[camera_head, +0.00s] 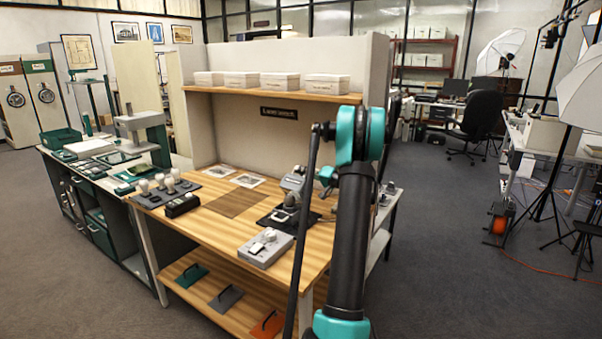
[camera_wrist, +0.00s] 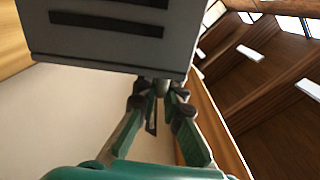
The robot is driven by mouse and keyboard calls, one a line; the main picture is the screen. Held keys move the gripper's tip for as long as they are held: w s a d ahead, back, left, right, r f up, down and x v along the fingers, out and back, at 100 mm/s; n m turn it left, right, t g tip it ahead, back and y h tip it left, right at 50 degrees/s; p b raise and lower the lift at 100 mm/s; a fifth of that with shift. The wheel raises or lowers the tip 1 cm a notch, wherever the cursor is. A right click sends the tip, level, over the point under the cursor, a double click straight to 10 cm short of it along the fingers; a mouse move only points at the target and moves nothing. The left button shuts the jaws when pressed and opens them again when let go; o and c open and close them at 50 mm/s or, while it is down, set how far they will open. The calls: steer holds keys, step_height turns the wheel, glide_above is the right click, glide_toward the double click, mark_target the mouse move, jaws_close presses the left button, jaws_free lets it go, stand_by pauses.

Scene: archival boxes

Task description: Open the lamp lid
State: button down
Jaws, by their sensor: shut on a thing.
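In the wrist view a light grey box-shaped lamp part (camera_wrist: 100,52) with dark slots fills the top left. I take it for the lamp lid or housing, but cannot tell where one ends and the other begins. My gripper (camera_wrist: 160,98) has its fingertips closed around a small grey knob-like piece (camera_wrist: 162,84) at the lower edge of this part. In the head view the grey lamp part (camera_head: 292,183) stands over a black base (camera_head: 273,218) on the wooden table. My gripper (camera_head: 322,179) is at its right side, partly hidden by my arm.
White boxes (camera_head: 279,81) line the shelf above. The brown mat (camera_head: 234,204) is bare.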

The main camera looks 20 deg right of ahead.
steer(key=c, duration=1.6)
jaws_free()
steer(key=shift+c, duration=0.2)
steer(key=v, duration=1.2)
